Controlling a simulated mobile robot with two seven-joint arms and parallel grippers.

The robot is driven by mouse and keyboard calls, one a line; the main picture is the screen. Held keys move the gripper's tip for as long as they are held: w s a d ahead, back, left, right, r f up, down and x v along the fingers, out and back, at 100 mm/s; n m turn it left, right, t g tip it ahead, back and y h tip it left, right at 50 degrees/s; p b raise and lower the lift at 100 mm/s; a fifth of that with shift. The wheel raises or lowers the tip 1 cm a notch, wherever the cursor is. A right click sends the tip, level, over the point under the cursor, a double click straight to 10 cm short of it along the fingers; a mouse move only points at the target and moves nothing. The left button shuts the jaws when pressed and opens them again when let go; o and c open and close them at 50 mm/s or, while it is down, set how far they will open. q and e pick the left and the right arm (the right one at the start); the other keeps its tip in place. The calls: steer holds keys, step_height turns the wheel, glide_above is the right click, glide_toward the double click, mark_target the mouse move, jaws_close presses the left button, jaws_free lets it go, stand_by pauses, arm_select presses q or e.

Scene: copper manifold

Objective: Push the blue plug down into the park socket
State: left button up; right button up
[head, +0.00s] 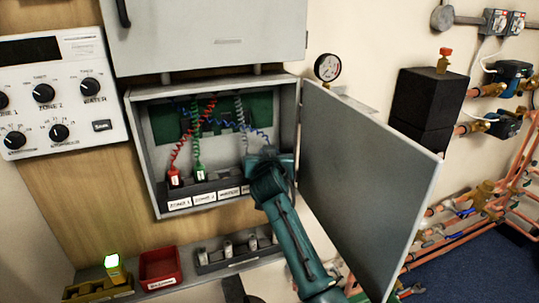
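The blue coiled cord (225,126) runs from the back of the open grey cabinet (149,165) to my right gripper (262,160). The blue plug at its end is not visible; my gripper and wrist cover that spot. My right arm reaches in from the lower right, with the gripper above the right end of the labelled socket strip (205,196). The park socket is not clearly visible; the arm hides the strip's right end. My fingertips are hidden, so their opening cannot be seen.
A red plug (174,178) and a green plug (199,172) stand in the strip's left part. The open cabinet door (365,185) stands close to the right of my arm. Below are a red bin (160,265) and a grey holder (236,262) with several fittings.

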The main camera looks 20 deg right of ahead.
arm_select(q)
steer(key=shift+f, duration=0.15)
arm_select(e)
steer(key=shift+f, duration=0.35)
steer(key=o, duration=1)
steer(key=shift+r, duration=0.1)
steer(key=shift+o, duration=0.2)
